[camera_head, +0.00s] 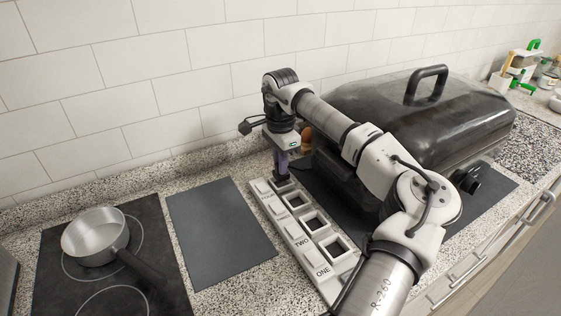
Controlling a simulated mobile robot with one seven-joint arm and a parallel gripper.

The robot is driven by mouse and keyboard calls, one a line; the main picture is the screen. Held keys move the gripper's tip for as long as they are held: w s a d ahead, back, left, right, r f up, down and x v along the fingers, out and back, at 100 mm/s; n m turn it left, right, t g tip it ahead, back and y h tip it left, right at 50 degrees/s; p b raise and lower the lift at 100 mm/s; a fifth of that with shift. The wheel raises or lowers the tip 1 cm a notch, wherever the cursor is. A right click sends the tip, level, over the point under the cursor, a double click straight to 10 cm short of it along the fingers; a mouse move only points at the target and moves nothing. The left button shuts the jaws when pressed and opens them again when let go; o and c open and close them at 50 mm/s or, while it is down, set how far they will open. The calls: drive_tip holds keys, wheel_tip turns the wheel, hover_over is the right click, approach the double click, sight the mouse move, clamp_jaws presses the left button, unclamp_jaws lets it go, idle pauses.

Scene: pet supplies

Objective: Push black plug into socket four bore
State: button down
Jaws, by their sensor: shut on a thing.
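A white socket strip (272,206) lies on the counter, running from front right to back left. It has a row of square bores; the labels ONE and TWO read clearly at the near end, while those farther back are too small to read. My gripper (281,168) points down at the far end of the strip. It is shut on the black plug (283,184), of which only a small dark part shows below the fingers. The plug is at the farthest bore; I cannot tell how deep it sits. The three nearer bores look empty.
A large black lidded grill (420,115) stands right of the strip, close behind my arm. A dark grey mat (219,232) lies bare to the left. A steel pot (94,238) sits on the black cooktop (60,290). The tiled wall is behind.

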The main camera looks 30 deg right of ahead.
drive_tip(key=shift+f+b, duration=0.9)
drive_tip(key=shift+f, duration=0.55)
drive_tip(key=c, duration=1.3)
unclamp_jaws()
drive_tip(key=shift+c, duration=0.2)
drive_tip(key=shift+r, duration=0.1)
wheel_tip(320, 180, up, 14)
drive_tip(key=b, duration=0.2)
drive_tip(key=shift+f, duration=0.2)
